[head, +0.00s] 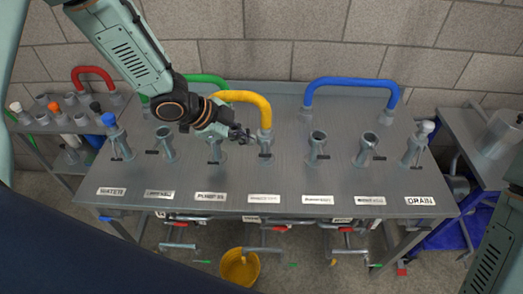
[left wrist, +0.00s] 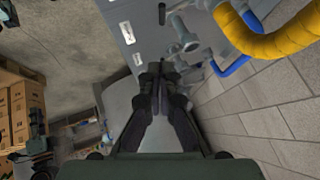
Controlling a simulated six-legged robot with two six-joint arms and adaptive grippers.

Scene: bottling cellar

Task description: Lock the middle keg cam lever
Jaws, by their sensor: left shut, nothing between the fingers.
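My left gripper (head: 240,133) is shut and empty above the grey metal bench (head: 235,178), just left of the yellow hose's (head: 243,97) front end. In the left wrist view its closed fingers (left wrist: 157,72) point along the bench. Several upright grey ports stand in a row on the bench, with small dark tabs beside them; one is the middle-right port (head: 317,146). Below the front edge are three grey pipe fittings with red parts; the middle fitting (head: 263,250) is above a yellow bucket (head: 239,266). I cannot tell which part is the middle keg cam lever. My right gripper is not in view.
A blue hose (head: 351,82) arches at the back right, and green (head: 203,79) and red (head: 92,70) hoses are at the left. A side bench (head: 482,150) stands at the right. A block wall (head: 290,30) closes the back. The bench's front strip is clear apart from labels.

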